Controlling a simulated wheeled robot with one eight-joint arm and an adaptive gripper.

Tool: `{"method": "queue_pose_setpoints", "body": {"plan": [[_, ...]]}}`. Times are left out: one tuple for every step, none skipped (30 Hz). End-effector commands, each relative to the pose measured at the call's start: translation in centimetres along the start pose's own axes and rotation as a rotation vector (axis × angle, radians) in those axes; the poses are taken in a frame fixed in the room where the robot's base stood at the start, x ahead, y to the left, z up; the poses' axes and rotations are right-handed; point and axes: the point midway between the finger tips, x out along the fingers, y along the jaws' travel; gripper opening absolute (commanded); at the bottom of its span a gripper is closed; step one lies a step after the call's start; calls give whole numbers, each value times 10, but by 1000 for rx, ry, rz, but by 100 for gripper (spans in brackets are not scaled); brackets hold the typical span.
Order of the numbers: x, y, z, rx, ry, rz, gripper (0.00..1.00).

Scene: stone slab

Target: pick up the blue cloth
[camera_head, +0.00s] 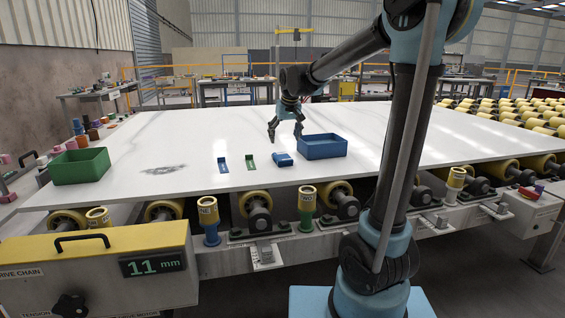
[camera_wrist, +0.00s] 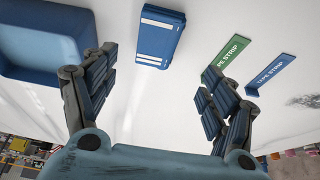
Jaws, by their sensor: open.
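The blue cloth (camera_head: 283,159) is a small folded blue block lying flat on the white stone slab (camera_head: 200,135), just left of a blue bin. My gripper (camera_head: 285,138) is open and empty above the slab, behind the cloth in the head view. In the wrist view the fingers of my gripper (camera_wrist: 165,78) are spread wide, with bare slab between them. They are apart from the cloth.
The blue bin (camera_head: 323,147) stands close to the right of the cloth. A green tape strip (camera_head: 251,163) and a blue tape strip (camera_head: 223,165) lie to its left. A grey smudge (camera_head: 163,170) and a green bin (camera_head: 80,167) are farther left. The slab behind is clear.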

Motion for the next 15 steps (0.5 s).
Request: {"method": "queue_pose_setpoints", "body": {"plan": [[10, 0, 0, 0, 0, 0, 78], [15, 0, 0, 0, 0, 0, 78], [22, 0, 0, 0, 0, 0, 78], [26, 0, 0, 0, 0, 0, 78], [32, 0, 0, 0, 0, 0, 78], [38, 0, 0, 1, 0, 0, 78], [42, 0, 0, 1, 0, 0, 78], [45, 1, 0, 1, 0, 0, 78], [50, 1, 0, 1, 0, 0, 78], [52, 1, 0, 1, 0, 0, 78], [54, 1, 0, 1, 0, 0, 78], [57, 1, 0, 1, 0, 0, 78], [58, 1, 0, 1, 0, 0, 78], [59, 1, 0, 1, 0, 0, 78], [60, 1, 0, 1, 0, 0, 78]]}}
